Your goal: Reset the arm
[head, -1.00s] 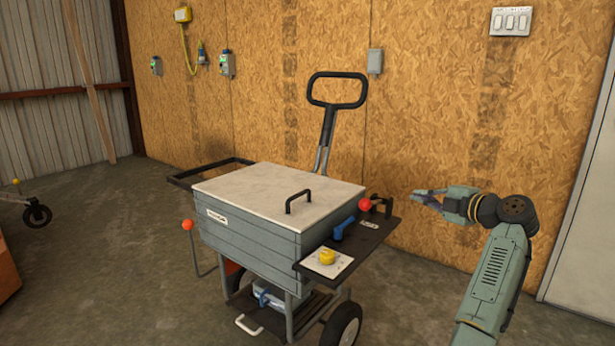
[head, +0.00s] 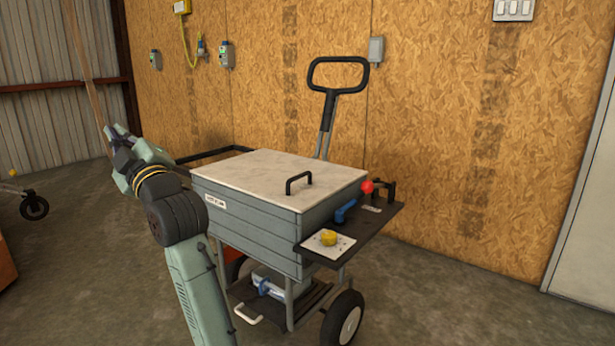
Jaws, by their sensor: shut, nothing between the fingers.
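My arm rises from the bottom edge, left of the cart, and hides part of the cart's left side. I cannot tell how far the gripper is from the cart.
The cart has a pale lid (head: 255,172) with a black handle (head: 298,183), a tall pull bar (head: 338,75) and a side shelf (head: 375,225) with a yellow knob (head: 329,238), blue lever (head: 344,211) and red ball (head: 367,186). Floor right of the cart is clear.

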